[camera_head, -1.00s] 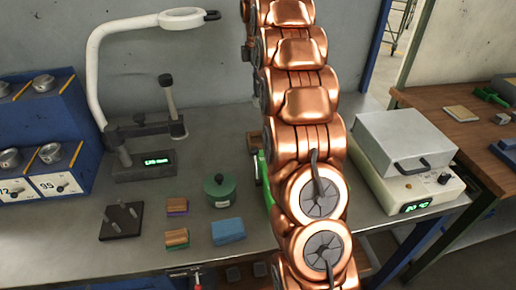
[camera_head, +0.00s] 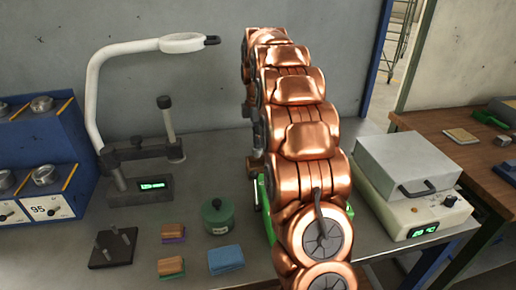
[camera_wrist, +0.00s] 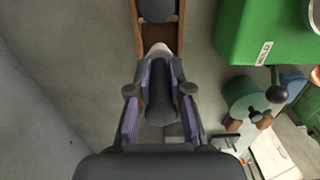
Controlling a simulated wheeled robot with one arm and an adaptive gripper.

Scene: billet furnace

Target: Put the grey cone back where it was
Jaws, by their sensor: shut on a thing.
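In the wrist view my gripper (camera_wrist: 160,75) is shut on a dark grey, rounded, tapering thing (camera_wrist: 160,98), which I take to be the grey cone. The purple-lined fingers lie on either side of it. A paler grey tip shows just beyond the fingertips, over a brown wooden rack (camera_wrist: 138,30). A dark round piece (camera_wrist: 157,9) sits in the rack farther up. I cannot tell whether the held thing touches the rack. In the head view my copper-coloured arm hides the gripper and the cone.
A green box (camera_wrist: 262,35) stands right of the rack in the wrist view. The head view shows a green lidded pot (camera_head: 217,217), a blue sponge (camera_head: 226,259), a dark pegged plate (camera_head: 113,248), a magnifier lamp (camera_head: 110,90) and a hotplate unit (camera_head: 420,205).

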